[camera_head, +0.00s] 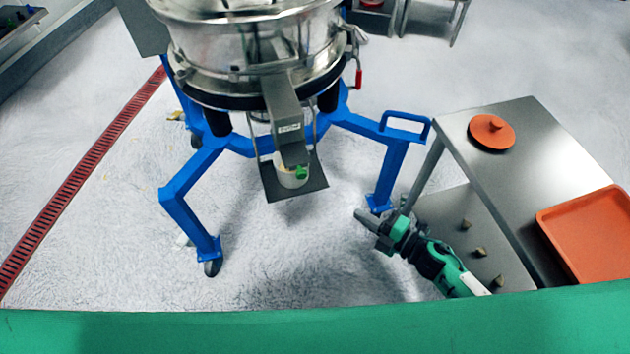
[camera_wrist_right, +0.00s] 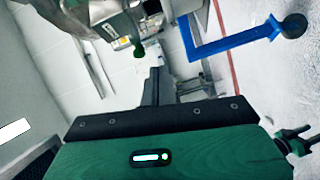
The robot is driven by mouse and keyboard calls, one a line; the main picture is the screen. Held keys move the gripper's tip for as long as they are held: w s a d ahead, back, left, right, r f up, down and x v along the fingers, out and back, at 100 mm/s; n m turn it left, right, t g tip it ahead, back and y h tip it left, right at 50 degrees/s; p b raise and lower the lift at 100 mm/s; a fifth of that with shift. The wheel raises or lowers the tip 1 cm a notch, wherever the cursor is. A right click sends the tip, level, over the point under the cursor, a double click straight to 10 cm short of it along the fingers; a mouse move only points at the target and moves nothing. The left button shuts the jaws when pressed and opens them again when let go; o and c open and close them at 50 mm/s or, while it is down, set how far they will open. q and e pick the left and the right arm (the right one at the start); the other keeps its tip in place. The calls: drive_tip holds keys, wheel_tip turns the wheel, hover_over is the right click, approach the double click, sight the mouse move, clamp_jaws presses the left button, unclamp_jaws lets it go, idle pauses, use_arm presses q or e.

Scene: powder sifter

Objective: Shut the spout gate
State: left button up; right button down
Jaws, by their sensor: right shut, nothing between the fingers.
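The steel spout (camera_head: 287,120) slopes down from the front of the round sifter (camera_head: 255,45). A green knob (camera_head: 302,172) shows at the spout's lower end, in front of a pale cup-like part (camera_head: 287,178) above a dark square plate (camera_head: 312,188). Whether the gate is open or shut I cannot tell. My right gripper (camera_head: 364,221) is shut and empty, to the right of the knob and lower in the picture, apart from it. In the right wrist view the gripper's fingers (camera_wrist_right: 154,84) point up toward the spout (camera_wrist_right: 105,24) and green knob (camera_wrist_right: 138,50). My left gripper is not in view.
The sifter's blue wheeled frame (camera_head: 187,187) has a leg (camera_head: 388,172) just beyond my right gripper. A steel table (camera_head: 530,150) stands at the right with an orange lidded disc (camera_head: 491,132) and orange tray (camera_head: 590,235). The floor before the spout is clear.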

wheel_tip(320, 180, up, 5)
drive_tip(key=s+a+n+g+y, duration=0.2)
drive_tip(key=a+n, duration=0.1)
drive_tip(key=n, duration=0.1)
drive_tip(key=p, duration=0.2)
approach(298, 178)
drive_tip(key=a, duration=0.4)
drive_tip(key=w, duration=0.1)
drive_tip(key=w+a, duration=0.1)
drive_tip(key=w, duration=0.1)
drive_tip(key=shift+p, duration=0.3)
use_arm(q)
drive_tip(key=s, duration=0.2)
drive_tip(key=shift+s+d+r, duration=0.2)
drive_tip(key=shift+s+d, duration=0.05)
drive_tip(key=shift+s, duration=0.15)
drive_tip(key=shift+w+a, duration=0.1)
